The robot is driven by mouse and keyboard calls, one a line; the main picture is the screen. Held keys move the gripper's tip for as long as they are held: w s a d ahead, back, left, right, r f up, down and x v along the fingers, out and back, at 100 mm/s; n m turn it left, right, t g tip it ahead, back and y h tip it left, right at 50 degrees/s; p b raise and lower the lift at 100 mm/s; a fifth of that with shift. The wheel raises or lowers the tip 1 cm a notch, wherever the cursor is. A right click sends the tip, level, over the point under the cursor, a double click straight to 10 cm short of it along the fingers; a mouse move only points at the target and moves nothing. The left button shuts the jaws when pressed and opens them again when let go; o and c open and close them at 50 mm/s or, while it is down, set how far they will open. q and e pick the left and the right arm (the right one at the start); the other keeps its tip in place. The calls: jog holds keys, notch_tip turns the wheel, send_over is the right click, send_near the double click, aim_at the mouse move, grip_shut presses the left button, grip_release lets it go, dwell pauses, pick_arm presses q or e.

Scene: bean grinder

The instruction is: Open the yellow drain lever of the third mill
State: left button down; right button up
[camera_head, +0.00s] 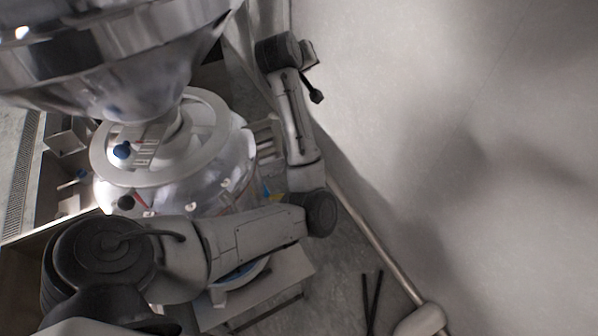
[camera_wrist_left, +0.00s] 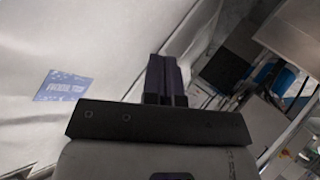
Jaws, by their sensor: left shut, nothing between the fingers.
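A polished steel mill (camera_head: 215,190) with a round pale ring on top stands left of centre in the head view. I cannot tell whether it is the third mill. A small blue and yellow bit (camera_head: 268,191) shows at its right side, partly behind my left arm. I cannot tell whether it is the yellow drain lever. No yellow lever shows in the left wrist view. My left gripper (camera_wrist_left: 166,75) is shut and empty, its dark fingers together in front of a pale surface. My right gripper is not in view.
A large steel hopper (camera_head: 110,65) hangs at the upper left. A pale wall (camera_head: 450,120) fills the right, with a pipe (camera_head: 375,245) along its foot. In the left wrist view a blue label (camera_wrist_left: 62,85) is on the left, and metal frames (camera_wrist_left: 285,100) stand right.

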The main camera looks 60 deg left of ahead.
pick_arm(q)
notch_tip(320, 180, down, 13)
jog(key=a+n+g+h+p, duration=0.1)
jog(key=a+n+g+h, duration=0.1)
jog(key=n+g+h, duration=0.6)
jog(key=s+d+f+n+g+h+p, duration=0.1)
jog(key=s+d+f+n+p, duration=0.2)
jog(key=d+f+n, duration=0.3)
jog(key=s+d+f+n+g+h+p, duration=0.1)
jog(key=s+d+f+n+p, duration=0.2)
jog(key=d+f+n, duration=0.4)
jog(key=shift+s+d+f+n+g+h+p, duration=0.15)
jog(key=shift+s+f+n+g+h+p, duration=0.4)
jog(key=shift+f+n, duration=3.95)
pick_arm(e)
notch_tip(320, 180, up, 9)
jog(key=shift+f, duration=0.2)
pick_arm(q)
notch_tip(320, 180, up, 2)
jog(key=shift+s+r+n+b, duration=0.1)
jog(key=shift+r+n+b, duration=0.05)
jog(key=shift+n, duration=0.45)
jog(key=shift+r+n+b, duration=0.1)
jog(key=shift+n+b, duration=0.05)
jog(key=shift+n, duration=0.45)
